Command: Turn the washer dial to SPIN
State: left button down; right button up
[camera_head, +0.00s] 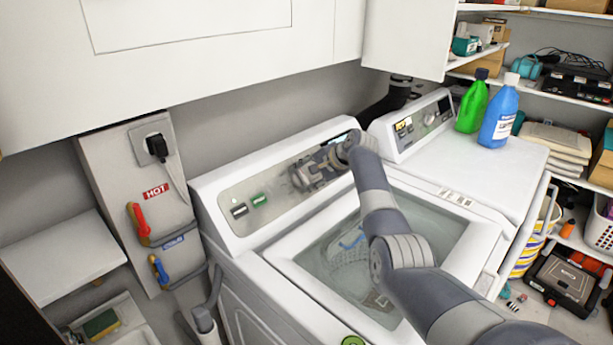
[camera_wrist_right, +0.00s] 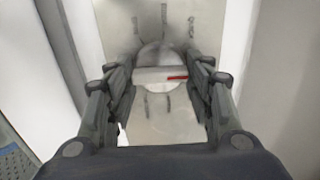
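The washer (camera_head: 275,255) stands in the middle of the head view, with a grey control panel (camera_head: 232,197) along its back. My right gripper (camera_head: 302,178) is at this panel and hides the dial in that view. In the right wrist view the round, pale dial (camera_wrist_right: 160,57) has a raised bar across it with a red mark towards the right. Labels surround it; one at the upper right seems to read QUICK. My right gripper (camera_wrist_right: 166,82) is open, with one finger on each side of the dial; whether they touch it I cannot tell. My left gripper is out of view.
A dryer (camera_head: 470,175) stands to the right, with a green bottle (camera_head: 472,106) and a blue bottle (camera_head: 498,115) on it. White cabinets (camera_head: 200,45) hang above the washer. The washer's clear lid (camera_head: 425,235) lies under my right arm. Full shelves (camera_head: 570,85) line the right side.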

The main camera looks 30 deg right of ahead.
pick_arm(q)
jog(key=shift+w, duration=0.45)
